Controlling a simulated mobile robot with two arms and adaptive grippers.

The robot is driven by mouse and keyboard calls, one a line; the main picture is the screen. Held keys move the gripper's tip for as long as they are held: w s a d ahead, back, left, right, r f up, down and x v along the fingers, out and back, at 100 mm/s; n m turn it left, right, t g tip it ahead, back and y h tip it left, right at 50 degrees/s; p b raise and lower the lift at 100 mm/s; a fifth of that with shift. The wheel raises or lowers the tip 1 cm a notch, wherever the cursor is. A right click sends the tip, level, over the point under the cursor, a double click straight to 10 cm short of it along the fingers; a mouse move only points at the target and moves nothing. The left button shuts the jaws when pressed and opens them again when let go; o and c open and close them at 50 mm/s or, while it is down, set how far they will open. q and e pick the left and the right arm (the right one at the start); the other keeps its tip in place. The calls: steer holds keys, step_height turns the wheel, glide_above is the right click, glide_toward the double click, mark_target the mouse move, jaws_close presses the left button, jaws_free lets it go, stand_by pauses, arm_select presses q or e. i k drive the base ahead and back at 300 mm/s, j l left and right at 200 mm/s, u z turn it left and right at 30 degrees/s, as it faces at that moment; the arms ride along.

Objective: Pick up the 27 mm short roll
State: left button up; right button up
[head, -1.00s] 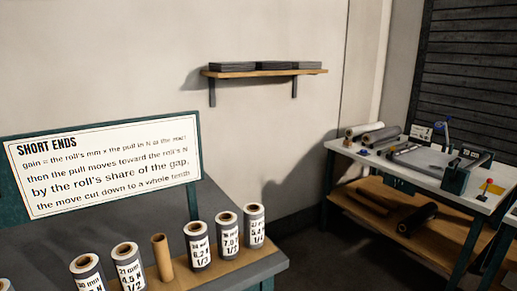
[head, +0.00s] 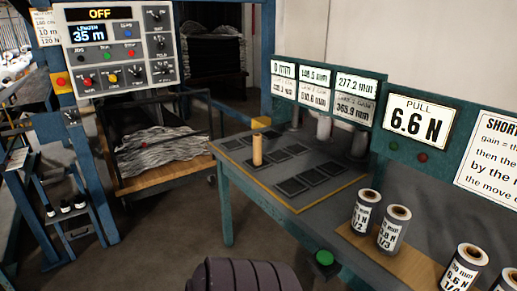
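Short grey rolls with white labels stand upright on a wooden board along the bench at the right. One roll (head: 365,211) has a label ending in 1/2. A second roll (head: 393,230) beside it has a label ending in 1/3. A third roll (head: 466,268) stands nearer the right edge, its label showing 6.6 N. A fourth roll (head: 506,282) is cut off at the bottom right corner. The millimetre figures are too small to read surely, so I cannot tell which roll is 27 mm.
A bare tan core (head: 257,150) stands on a mat with dark squares (head: 318,199). The teal panel shows a PULL display (head: 417,120) reading 6.6 N. A control panel (head: 115,48) reads OFF and 35 m. A cart (head: 160,183) stands behind. Floor is open left of the bench.

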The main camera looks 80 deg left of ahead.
mark_target(257, 137)
steer(key=u, duration=2.65)
steer(key=i+j+z, duration=0.2)
steer(key=i+j, duration=0.35)
steer(key=j, duration=0.15)
